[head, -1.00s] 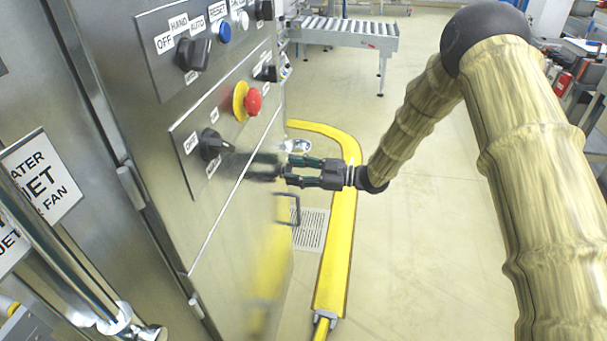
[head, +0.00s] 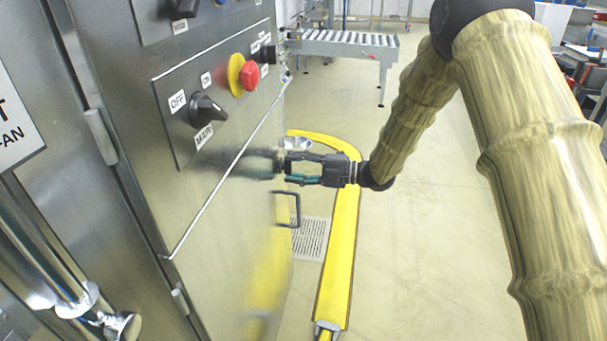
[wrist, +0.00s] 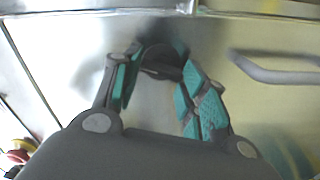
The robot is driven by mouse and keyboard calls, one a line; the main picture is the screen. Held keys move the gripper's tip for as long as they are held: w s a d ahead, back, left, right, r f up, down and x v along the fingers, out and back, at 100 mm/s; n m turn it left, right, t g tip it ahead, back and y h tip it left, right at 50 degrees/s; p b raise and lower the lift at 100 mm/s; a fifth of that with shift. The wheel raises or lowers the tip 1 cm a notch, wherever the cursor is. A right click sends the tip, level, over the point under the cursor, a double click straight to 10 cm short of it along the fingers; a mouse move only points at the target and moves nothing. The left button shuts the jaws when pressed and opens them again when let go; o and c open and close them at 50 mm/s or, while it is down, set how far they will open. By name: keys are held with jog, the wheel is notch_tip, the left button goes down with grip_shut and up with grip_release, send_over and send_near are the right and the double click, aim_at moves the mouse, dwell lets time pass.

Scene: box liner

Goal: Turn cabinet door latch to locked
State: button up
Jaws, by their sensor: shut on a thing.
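The cabinet door (head: 225,215) is brushed steel and stands on the left in the head view. My gripper (head: 285,165) reaches its surface below the switch panel. In the wrist view my gripper (wrist: 160,75) has its green-padded fingers on both sides of a dark rounded latch (wrist: 162,58) and is shut on it. The fingers and the hand hide most of the latch, and I cannot tell its exact angle. In the head view only a dark bit of it shows at the fingertips.
A switch panel (head: 210,75) with a black OFF/MAIN knob (head: 207,108) and a red emergency button (head: 249,76) sits above my gripper. A door handle (head: 297,210) juts out below right. A yellow floor cable cover (head: 338,250) and a roller conveyor (head: 345,45) lie beyond.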

jog(key=shift+w+r+n+b, duration=0.1)
jog(key=shift+n+b, duration=1.1)
jog(key=shift+n, duration=0.3)
jog(key=shift+r, duration=0.1)
jog(key=o, duration=1)
jog(key=shift+d, duration=0.1)
jog(key=shift+d+f, duration=0.2)
jog(key=shift+d, duration=0.15)
jog(key=d, duration=0.3)
jog(key=s+d, duration=0.1)
jog(key=d, duration=0.3)
jog(key=s+d, duration=0.1)
jog(key=d, duration=0.3)
jog(key=shift+s+r, duration=0.1)
jog(key=shift+s, duration=0.1)
